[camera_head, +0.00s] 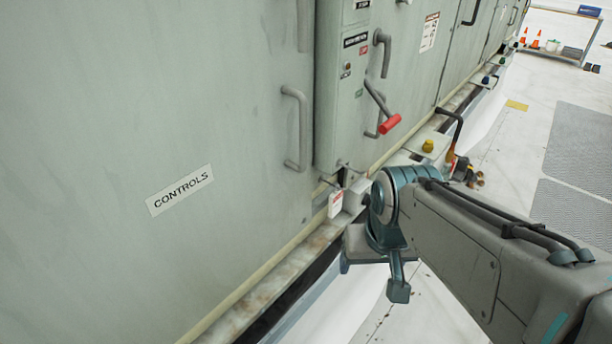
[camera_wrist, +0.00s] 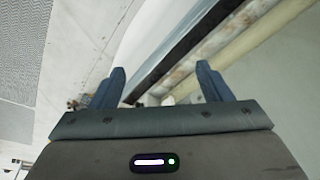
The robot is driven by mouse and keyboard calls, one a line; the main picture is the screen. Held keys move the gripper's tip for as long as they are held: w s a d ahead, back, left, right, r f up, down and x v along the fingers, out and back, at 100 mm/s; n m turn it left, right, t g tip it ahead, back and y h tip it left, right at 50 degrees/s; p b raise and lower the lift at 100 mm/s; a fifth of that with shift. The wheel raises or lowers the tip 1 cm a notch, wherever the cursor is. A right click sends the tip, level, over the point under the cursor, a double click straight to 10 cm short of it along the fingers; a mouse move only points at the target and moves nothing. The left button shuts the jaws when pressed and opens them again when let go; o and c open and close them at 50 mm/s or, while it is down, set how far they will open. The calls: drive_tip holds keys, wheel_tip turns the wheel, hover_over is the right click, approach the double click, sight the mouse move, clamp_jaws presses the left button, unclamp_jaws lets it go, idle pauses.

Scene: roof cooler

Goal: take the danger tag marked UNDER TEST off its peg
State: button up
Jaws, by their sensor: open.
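A small white tag with red marking (camera_head: 335,203) hangs at the lower edge of the grey-green cabinet, just below the control box, in the head view. Its lettering is too small to read, and its peg is not clear. My gripper (camera_head: 372,276) is just right of and below the tag in the picture, apart from it. In the wrist view my gripper (camera_wrist: 160,69) has its two fingers spread wide, with nothing held between them. I cannot make out the tag in the wrist view; a small pale shape low between the fingers is unclear.
The control box (camera_head: 345,90) carries a red-handled lever (camera_head: 389,124). A bar handle (camera_head: 297,128) and a CONTROLS label (camera_head: 180,190) are on the cabinet door. A ledge (camera_head: 275,279) runs along its foot. A yellow-capped fitting (camera_head: 428,146) and pipework stand beyond my wrist. Open floor lies right.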

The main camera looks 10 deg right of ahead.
drive_tip(key=w+a+f+m+g+y+b, duration=0.2)
drive_tip(key=w+f+m+y, duration=0.25)
drive_tip(key=m, duration=0.35)
drive_tip(key=m+t+y+b, duration=0.45)
drive_tip(key=m+t, duration=0.45)
drive_tip(key=m, duration=1)
approach(338, 202)
drive_tip(key=x, duration=0.2)
drive_tip(key=f+x, duration=0.1)
drive_tip(key=x, duration=0.2)
drive_tip(key=shift+a, duration=0.15)
drive_tip(key=shift+n, duration=0.3)
drive_tip(key=shift+w+r+p+x, duration=0.1)
drive_tip(key=shift+r+p+x, duration=0.05)
drive_tip(key=shift+x, duration=0.75)
drive_tip(key=shift+w+r+p+x, duration=0.1)
drive_tip(key=shift+r+p+x, duration=0.05)
drive_tip(key=shift+x, duration=0.75)
drive_tip(key=shift+r+p+x, duration=0.15)
drive_tip(key=shift+x, duration=0.75)
drive_tip(key=c, duration=1.1)
